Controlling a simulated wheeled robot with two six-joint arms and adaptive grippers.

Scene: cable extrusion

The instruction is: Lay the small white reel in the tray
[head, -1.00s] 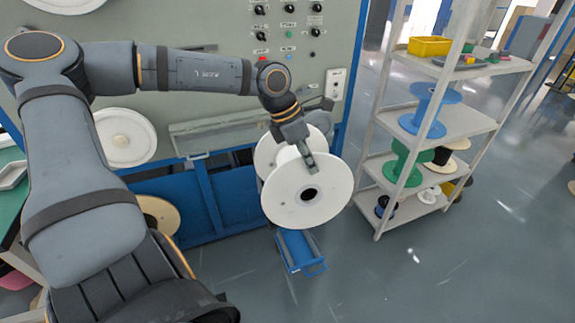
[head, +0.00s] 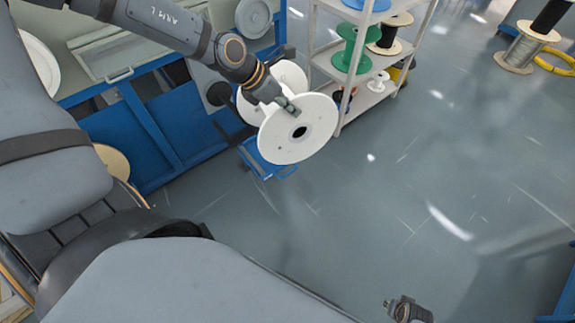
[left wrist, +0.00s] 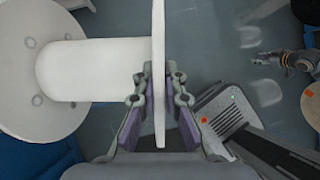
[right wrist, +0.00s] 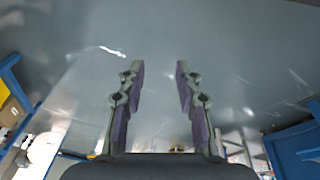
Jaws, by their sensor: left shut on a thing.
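A white reel (head: 298,130) with two wide round flanges hangs in my left gripper (head: 290,108). In the left wrist view the fingers (left wrist: 159,78) are shut on the rim of one flange; the white barrel (left wrist: 90,70) and other flange (left wrist: 22,80) lie to the left. A much smaller white reel (head: 378,82) stands on the rack's bottom shelf, apart from both grippers. My right gripper (head: 408,311) is at the bottom edge of the head view; in the right wrist view its fingers (right wrist: 160,75) are apart and empty. I cannot make out a tray.
The shelf rack (head: 350,75) holds a green reel (head: 352,50) and other reels. A blue-framed machine (head: 150,125) stands at left, with a low blue stand (head: 262,162) below the held reel. A wire reel (head: 522,50) stands far right. The middle floor is clear.

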